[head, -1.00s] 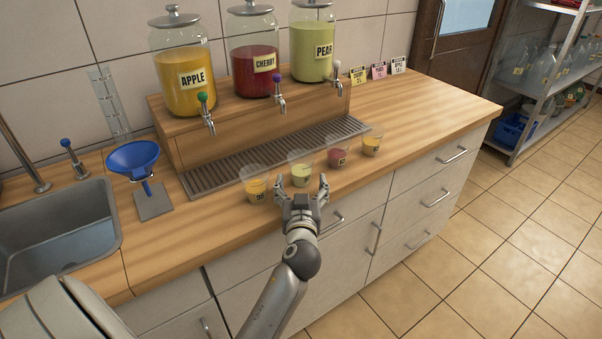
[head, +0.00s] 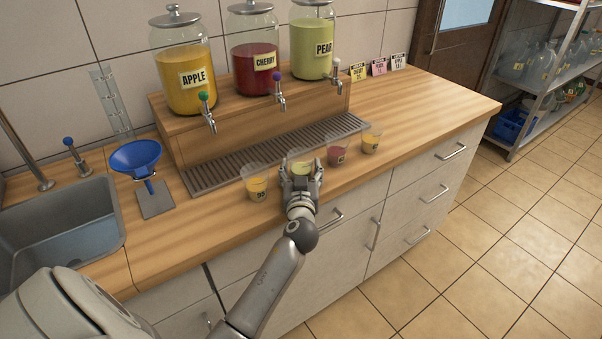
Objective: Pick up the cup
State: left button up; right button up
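Four-sided row aside, the clear cup with pale green juice (head: 300,158) stands on the wooden counter in front of the drip tray. My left gripper (head: 301,172) is open at its near side, with one finger on each side of the cup's lower part. The hand hides the cup's lower part, and I cannot tell whether the fingers touch it. A cup of yellow juice (head: 257,185) stands to the left. A cup of red juice (head: 337,153) and another yellow one (head: 371,141) stand to the right. My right gripper is out of view.
Apple (head: 184,70), cherry (head: 254,55) and pear (head: 312,45) dispensers stand on a wooden riser behind the drip tray (head: 240,165). A blue funnel (head: 136,156) and a sink (head: 65,235) are at left.

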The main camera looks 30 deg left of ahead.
aim_at(300, 167)
pick_arm(q)
jog(key=c, duration=0.6)
jog(key=shift+c, duration=0.2)
jog(key=shift+r, duration=0.45)
jog(key=r, duration=0.2)
jog(key=shift+s+d+r, duration=0.1)
jog(key=shift+s+r, duration=0.15)
jog(key=shift+r, duration=0.15)
jog(key=s+d+r, duration=0.4)
jog(key=s+r, duration=0.5)
jog(key=s, duration=0.4)
jog(key=shift+r+b, duration=0.15)
jog(key=shift+b, duration=0.25)
